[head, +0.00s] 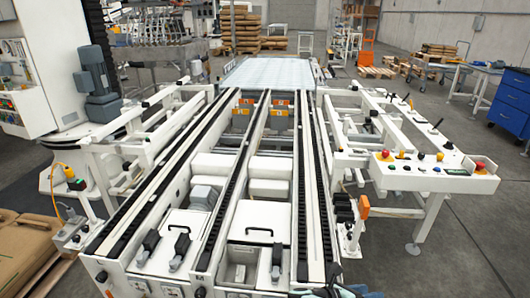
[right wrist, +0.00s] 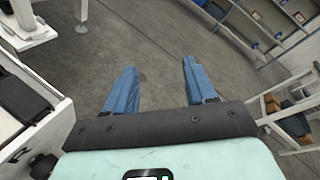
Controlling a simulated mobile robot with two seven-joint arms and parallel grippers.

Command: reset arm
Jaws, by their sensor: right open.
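My right gripper (right wrist: 158,68) shows in the right wrist view with its two blue fingers spread wide apart. Nothing is between them, and bare grey floor shows beyond. In the head view, a small part of my right gripper (head: 345,292) shows at the bottom edge, close to the front end of the conveyor (head: 270,200). Most of it is cut off there. My left gripper is not in either view.
A control panel (head: 440,177) with red and yellow buttons stands at the right. A blue drawer cabinet (head: 511,103) is behind it. A grey motor (head: 97,80) stands at the left; brown sacks (head: 25,245) lie at lower left. Floor at lower right is clear.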

